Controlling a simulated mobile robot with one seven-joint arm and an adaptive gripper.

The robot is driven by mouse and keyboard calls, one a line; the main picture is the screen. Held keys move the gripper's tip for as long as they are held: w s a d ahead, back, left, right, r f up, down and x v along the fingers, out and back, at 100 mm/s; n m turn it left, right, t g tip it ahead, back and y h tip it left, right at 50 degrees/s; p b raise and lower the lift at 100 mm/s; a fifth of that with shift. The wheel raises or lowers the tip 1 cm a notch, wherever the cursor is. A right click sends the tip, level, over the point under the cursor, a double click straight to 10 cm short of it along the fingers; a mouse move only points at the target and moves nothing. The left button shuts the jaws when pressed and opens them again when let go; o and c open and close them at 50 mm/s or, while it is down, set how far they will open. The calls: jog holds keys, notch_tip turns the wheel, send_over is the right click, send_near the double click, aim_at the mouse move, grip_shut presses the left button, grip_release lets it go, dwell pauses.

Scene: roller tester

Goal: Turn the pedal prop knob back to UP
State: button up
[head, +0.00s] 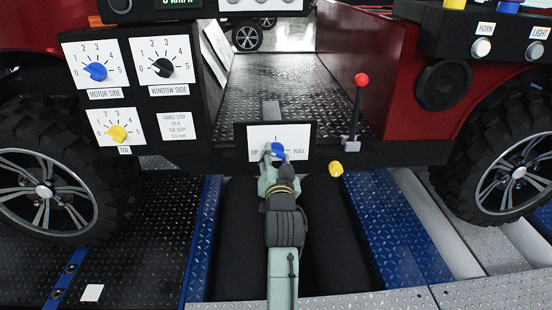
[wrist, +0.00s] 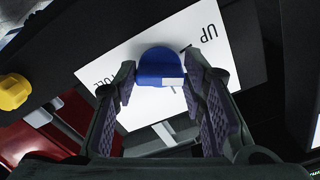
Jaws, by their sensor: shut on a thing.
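The pedal prop knob (head: 278,149) is blue and sits on a white plate (head: 296,157) marked UP on the left, 1 at the top and FULL on the right. My gripper (head: 271,156) is at the knob, with its fingers around it. In the wrist view the knob (wrist: 157,62) is between the two fingertips (wrist: 158,78), which are shut on its sides. A white mark shows on the knob's lower right there. UP is at the upper right, and FULL is partly hidden by the left finger. I cannot tell exactly which mark the knob points to.
A red-topped lever (head: 357,110) stands behind the panel to the right. A yellow knob (head: 336,168) is just right of the plate. The left panel holds blue, black and yellow dials (head: 117,133). Dark rollers (head: 235,230) lie below my arm.

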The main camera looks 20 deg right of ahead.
jog(key=shift+c, duration=1.1)
jog(key=n+b, duration=0.1)
jog(key=n, duration=0.3)
jog(key=shift+f, duration=0.1)
jog(key=shift+d+n+b, duration=0.1)
jog(key=shift+n+b, duration=0.25)
jog(key=shift+n, duration=1.35)
jog(key=o, duration=1.2)
jog(key=shift+c, duration=0.2)
